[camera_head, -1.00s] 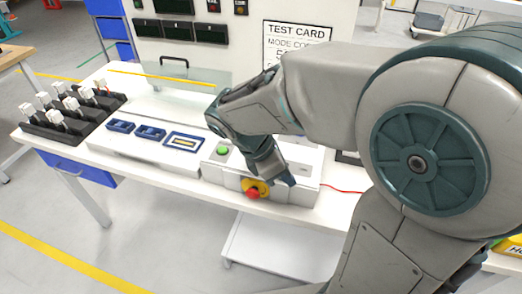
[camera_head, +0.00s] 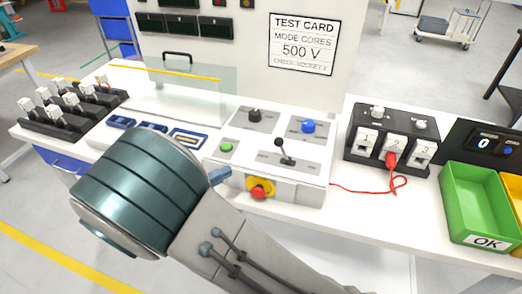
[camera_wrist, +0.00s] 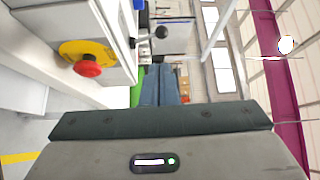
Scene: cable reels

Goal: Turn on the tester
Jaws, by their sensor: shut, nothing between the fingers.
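The tester (camera_head: 290,180) is a white console on the bench. It carries a green button (camera_head: 227,147), a black knob (camera_head: 255,116), a blue knob (camera_head: 308,126) and a black-balled lever (camera_head: 283,150). A red mushroom button (camera_head: 258,192) on a yellow base is on its front face; it also shows at the left of the wrist view (camera_wrist: 88,68). My gripper (camera_wrist: 160,85) is shut and empty, to the right of the red button in the wrist view. In the head view only its blue tip (camera_head: 220,176) shows, near the tester's front left; the rest is hidden behind my arm.
A green OK bin (camera_head: 475,205) stands at right. Blue-framed slots (camera_head: 188,140) and racked connectors (camera_head: 65,105) are at left.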

